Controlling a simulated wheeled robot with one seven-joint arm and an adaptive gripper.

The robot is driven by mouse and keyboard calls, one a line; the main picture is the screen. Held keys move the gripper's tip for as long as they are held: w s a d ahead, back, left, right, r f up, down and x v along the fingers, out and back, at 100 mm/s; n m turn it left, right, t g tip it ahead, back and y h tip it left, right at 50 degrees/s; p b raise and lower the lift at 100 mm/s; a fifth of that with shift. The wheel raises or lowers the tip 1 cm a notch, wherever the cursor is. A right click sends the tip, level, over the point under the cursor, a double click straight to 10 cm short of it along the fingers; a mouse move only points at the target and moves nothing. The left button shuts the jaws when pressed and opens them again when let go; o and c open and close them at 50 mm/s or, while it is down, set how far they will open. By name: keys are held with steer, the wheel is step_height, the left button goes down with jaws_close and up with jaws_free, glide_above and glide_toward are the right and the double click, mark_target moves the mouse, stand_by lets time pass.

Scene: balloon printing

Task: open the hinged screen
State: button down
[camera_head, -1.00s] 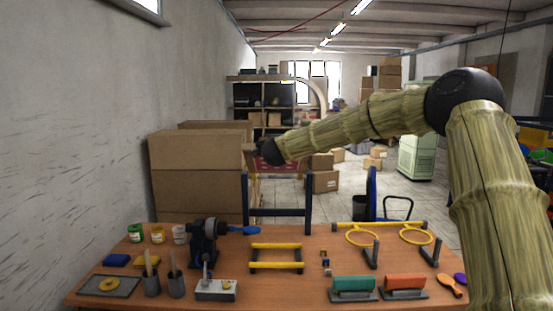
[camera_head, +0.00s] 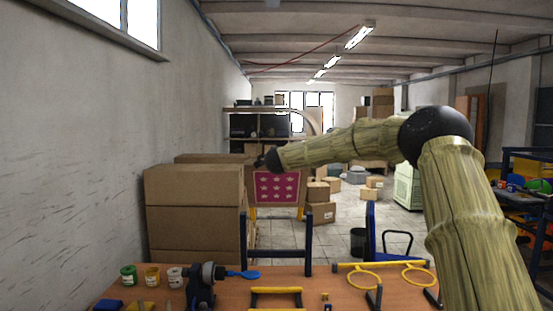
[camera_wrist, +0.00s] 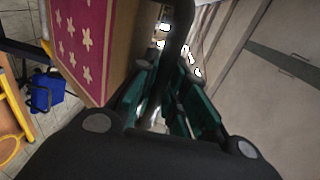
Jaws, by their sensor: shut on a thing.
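The hinged screen (camera_head: 277,187) is a magenta panel with pale stars in a light frame. In the head view it stands upright beyond the table, its starred face toward the camera. In the wrist view, the screen (camera_wrist: 84,38) is at upper left, close beside my fingers. My gripper (camera_head: 262,162) is at its upper left corner. In the wrist view my gripper's teal fingers (camera_wrist: 160,105) are shut around a dark bar at the screen's edge. The exact contact is partly hidden by the fingers.
A dark blue frame (camera_head: 279,243) stands at the table's far edge, below the screen. Stacked cardboard boxes (camera_head: 195,212) are close on the left. The orange table (camera_head: 225,293) holds paint pots, yellow rings and tools. Open floor lies behind it.

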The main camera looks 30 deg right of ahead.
steer(key=shift+d, duration=0.1)
steer(key=c, duration=1.5)
jaws_free()
steer(key=shift+o, duration=0.2)
steer(key=shift+s, duration=0.15)
steer(key=shift+a, duration=0.2)
steer(key=v, duration=1.2)
steer(key=shift+d, duration=0.1)
